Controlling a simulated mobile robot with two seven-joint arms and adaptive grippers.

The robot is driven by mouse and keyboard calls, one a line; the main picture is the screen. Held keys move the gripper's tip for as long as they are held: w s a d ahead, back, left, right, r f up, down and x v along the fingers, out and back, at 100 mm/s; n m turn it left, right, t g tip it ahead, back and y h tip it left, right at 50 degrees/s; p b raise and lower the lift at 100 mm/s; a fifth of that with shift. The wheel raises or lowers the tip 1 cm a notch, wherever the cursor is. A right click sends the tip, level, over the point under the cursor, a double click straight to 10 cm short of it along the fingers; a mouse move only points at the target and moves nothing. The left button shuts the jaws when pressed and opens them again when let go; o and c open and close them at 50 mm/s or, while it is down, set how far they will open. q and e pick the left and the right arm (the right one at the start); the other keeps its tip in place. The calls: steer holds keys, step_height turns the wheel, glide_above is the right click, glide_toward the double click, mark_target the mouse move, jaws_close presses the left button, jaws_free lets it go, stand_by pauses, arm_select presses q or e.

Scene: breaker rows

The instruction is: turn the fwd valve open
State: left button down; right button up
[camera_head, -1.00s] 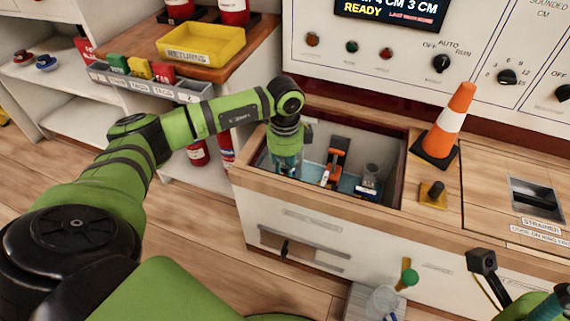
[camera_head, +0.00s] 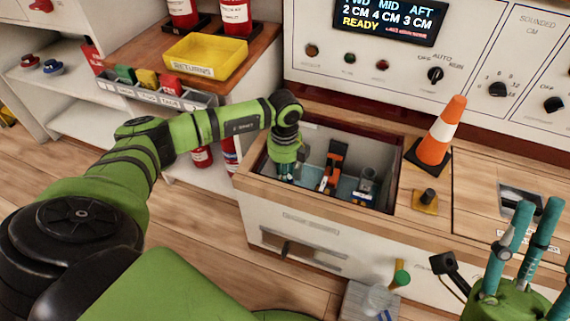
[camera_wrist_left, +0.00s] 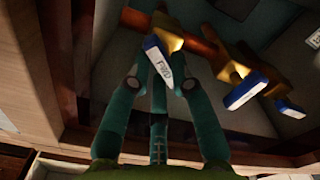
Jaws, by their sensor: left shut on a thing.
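In the left wrist view, the fwd valve's handle has a blue-and-white end marked FWD (camera_wrist_left: 158,60) on a yellow body. My left gripper's teal fingers (camera_wrist_left: 160,75) close around this handle. In the head view, my left gripper (camera_head: 286,172) reaches down into the left end of the recessed well (camera_head: 398,172), and the fwd valve is hidden behind it there. Two more blue-ended valve handles (camera_wrist_left: 245,90) (camera_wrist_left: 290,108) sit to the right in the wrist view. My right gripper (camera_head: 530,220) is at the lower right with its teal fingers apart, empty.
An orange upright part (camera_head: 335,160) stands inside the well. An orange-and-white cone (camera_head: 440,132) and a small yellow-based knob (camera_head: 427,198) are to its right. The panel display (camera_head: 387,20) reads READY. A yellow returns tray (camera_head: 205,55) sits on the left shelf.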

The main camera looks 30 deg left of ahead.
arm_select(q)
steer(key=m+p, duration=0.1)
steer(key=m, duration=0.3)
steer(key=shift+a+r+m+p, duration=0.1)
steer(key=shift+m+p, duration=0.2)
steer(key=m, duration=0.3)
steer(key=shift+w+p, duration=0.1)
steer(key=shift+p, duration=0.3)
steer(key=shift+m, duration=1.2)
arm_select(e)
steer(key=w+f+m+g+h, duration=0.1)
steer(key=w+f+g+h, duration=0.3)
steer(key=w+f, duration=0.1)
steer(key=shift+w+a, duration=0.45)
steer(key=shift+w, duration=0.05)
arm_select(q)
steer(key=c, duration=1.1)
jaws_free()
arm_select(e)
steer(key=shift+m, duration=0.3)
arm_select(q)
step_height(320, 180, up, 12)
